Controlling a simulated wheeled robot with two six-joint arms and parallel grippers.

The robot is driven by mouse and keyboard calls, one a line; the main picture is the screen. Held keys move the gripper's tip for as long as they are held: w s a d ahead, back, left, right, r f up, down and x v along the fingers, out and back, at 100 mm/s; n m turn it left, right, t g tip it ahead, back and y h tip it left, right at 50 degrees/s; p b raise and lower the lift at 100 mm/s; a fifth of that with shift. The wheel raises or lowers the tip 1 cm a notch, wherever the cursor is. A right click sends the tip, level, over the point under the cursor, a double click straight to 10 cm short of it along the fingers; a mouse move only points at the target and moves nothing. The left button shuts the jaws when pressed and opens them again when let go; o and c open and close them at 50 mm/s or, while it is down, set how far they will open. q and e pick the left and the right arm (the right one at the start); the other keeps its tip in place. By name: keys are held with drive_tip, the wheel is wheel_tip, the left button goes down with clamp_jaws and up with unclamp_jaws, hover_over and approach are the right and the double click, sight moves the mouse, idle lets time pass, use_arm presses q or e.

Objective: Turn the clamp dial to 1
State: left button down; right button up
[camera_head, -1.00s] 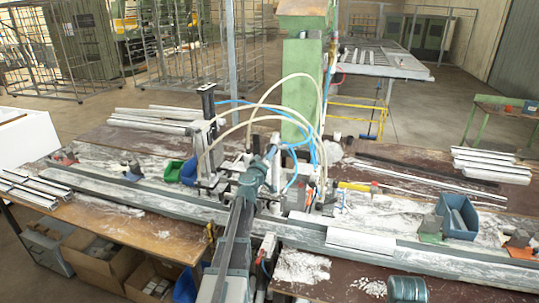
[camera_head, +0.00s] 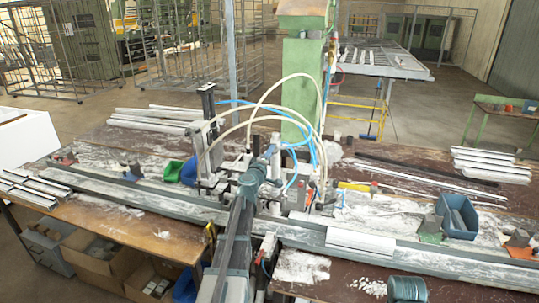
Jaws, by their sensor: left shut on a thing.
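My left gripper (camera_head: 270,151) reaches up to the clamp unit (camera_head: 232,165) in the middle of the bench. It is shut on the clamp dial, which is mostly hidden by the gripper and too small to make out. The dial's marks and setting cannot be read. My right gripper is not in view; only a part of my right arm shows at the bottom edge.
Pale hoses (camera_head: 283,82) and blue hoses arch over the clamp beside a green column (camera_head: 300,85). A long metal rail (camera_head: 130,200) crosses the bench. Silver profiles (camera_head: 490,163) lie at the right.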

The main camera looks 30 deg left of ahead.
use_arm(q)
drive_tip(key=c, duration=0.6)
unclamp_jaws()
drive_tip(key=shift+s, duration=0.2)
drive_tip(key=v, duration=1.3)
drive_tip(key=shift+s+d, duration=0.15)
drive_tip(key=shift+s, duration=0.1)
drive_tip(key=shift+w, duration=0.1)
